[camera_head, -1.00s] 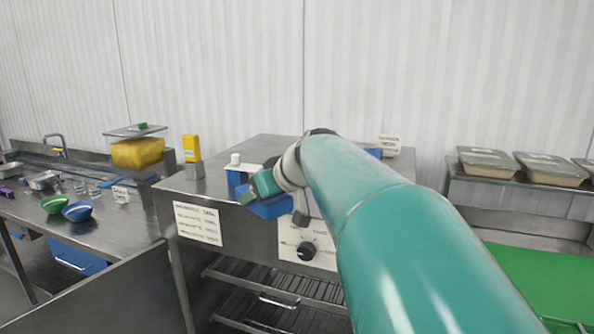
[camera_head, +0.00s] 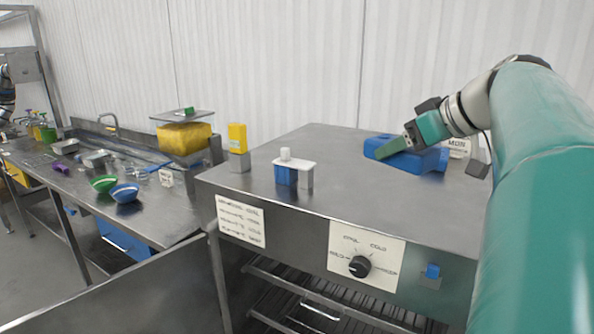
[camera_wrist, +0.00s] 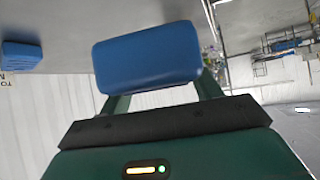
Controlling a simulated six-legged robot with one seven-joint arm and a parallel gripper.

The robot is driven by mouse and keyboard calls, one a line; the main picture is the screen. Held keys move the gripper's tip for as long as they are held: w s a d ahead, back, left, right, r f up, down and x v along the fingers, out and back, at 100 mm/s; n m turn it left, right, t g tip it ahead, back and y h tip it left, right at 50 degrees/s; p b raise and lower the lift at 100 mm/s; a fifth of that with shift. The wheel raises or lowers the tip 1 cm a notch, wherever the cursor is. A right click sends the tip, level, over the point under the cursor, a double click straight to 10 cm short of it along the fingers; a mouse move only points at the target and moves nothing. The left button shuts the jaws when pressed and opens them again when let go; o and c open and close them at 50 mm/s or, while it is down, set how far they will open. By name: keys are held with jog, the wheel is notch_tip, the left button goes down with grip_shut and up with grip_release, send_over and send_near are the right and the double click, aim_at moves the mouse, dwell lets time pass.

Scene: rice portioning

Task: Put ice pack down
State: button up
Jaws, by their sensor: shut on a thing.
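My gripper (camera_head: 398,146) is shut on a blue ice pack, a rounded block. In the wrist view the held ice pack (camera_wrist: 147,57) sits between the two dark green fingers. In the head view the ice pack (camera_head: 374,146) is at the back right of the steel counter top (camera_head: 335,150), low over it or on it. I cannot tell whether it touches the steel. A second blue block (camera_wrist: 22,55) shows apart from it in the wrist view. In the head view that block (camera_head: 434,161) overlaps the held one, beside a white label.
A white-topped blue and grey holder (camera_head: 294,165) and a yellow block on a grey stand (camera_head: 238,145) are on the counter's left. A dial panel (camera_head: 365,260) is on its front. Green (camera_head: 103,184) and blue bowls (camera_head: 124,193) are on the left bench. The counter's middle is clear.

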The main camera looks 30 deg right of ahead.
jog(key=w+d+f, duration=0.3)
jog(key=w, duration=0.2)
send_over(378, 193)
jog(key=f, duration=0.5)
jog(key=shift+s+a, duration=0.3)
jog(key=shift+s, duration=0.05)
jog(key=shift+w+d+f, duration=0.1)
jog(key=shift+f, duration=0.2)
notch_tip(378, 193, down, 3)
jog(key=shift+w+d+f, duration=0.1)
jog(key=shift+w+f, duration=0.05)
jog(key=shift+f, duration=0.05)
jog(key=shift+w, duration=0.1)
jog(key=shift+f, duration=0.1)
jog(key=o, duration=1.2)
jog(key=shift+f, duration=0.1)
